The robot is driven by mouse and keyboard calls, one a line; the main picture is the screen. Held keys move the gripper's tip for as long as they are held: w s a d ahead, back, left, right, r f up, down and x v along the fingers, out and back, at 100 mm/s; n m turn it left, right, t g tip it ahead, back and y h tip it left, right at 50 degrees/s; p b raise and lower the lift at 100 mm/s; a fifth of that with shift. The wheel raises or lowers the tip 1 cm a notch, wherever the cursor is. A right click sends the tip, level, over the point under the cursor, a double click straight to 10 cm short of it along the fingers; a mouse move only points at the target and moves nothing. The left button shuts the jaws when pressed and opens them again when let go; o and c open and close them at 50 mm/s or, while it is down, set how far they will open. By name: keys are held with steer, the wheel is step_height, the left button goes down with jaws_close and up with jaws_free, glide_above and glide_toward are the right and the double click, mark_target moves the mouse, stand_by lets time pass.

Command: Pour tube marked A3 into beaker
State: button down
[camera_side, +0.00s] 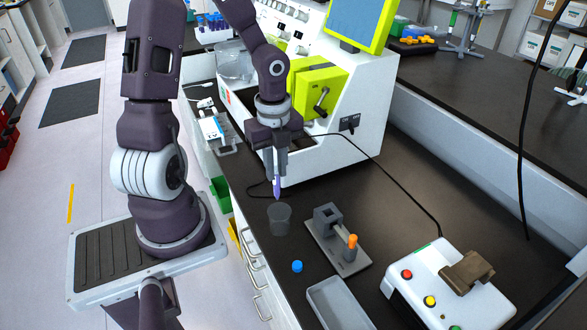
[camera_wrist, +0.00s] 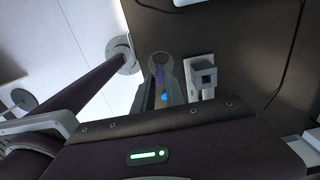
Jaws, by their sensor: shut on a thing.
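My gripper (camera_side: 275,174) is shut on a slim purple tube (camera_side: 277,188). The tube hangs nearly upright below the fingertips, with its narrow end down. I cannot read a marking on it. A clear grey beaker (camera_side: 280,219) stands on the dark bench just below the tube, which looks apart from it. In the wrist view the beaker (camera_wrist: 160,60) shows beyond the fingers, with the purple tube (camera_wrist: 160,76) in front of it. The fingers hide part of the tube, and I cannot see liquid in the beaker.
A blue cap (camera_side: 297,266) lies near the beaker. A grey holder (camera_side: 328,222) with an orange-capped tube (camera_side: 351,245) stands to the right. A grey tray (camera_side: 340,303) and a button box (camera_side: 440,290) are nearer the front. A white machine (camera_side: 352,152) stands behind.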

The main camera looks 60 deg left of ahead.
mark_target(278, 197)
step_height(278, 197, down, 2)
steer(key=y, duration=0.4)
steer(key=shift+f, duration=0.15)
steer(key=shift+a+f+y, duration=0.15)
steer(key=shift+f+y, duration=0.05)
steer(key=shift+y, duration=0.4)
steer(key=shift+a, duration=0.1)
steer(key=shift+f+y, duration=0.25)
steer(key=shift+y, duration=0.35)
steer(key=shift+f+y, duration=0.15)
steer(key=shift+y, duration=0.35)
steer(key=shift+f+y, duration=0.6)
steer(key=shift+f, duration=0.85)
steer(key=shift+f+y, duration=0.6)
steer(key=shift+f, duration=0.8)
steer(key=shift+f+y, duration=0.2)
steer(key=shift+y, duration=0.3)
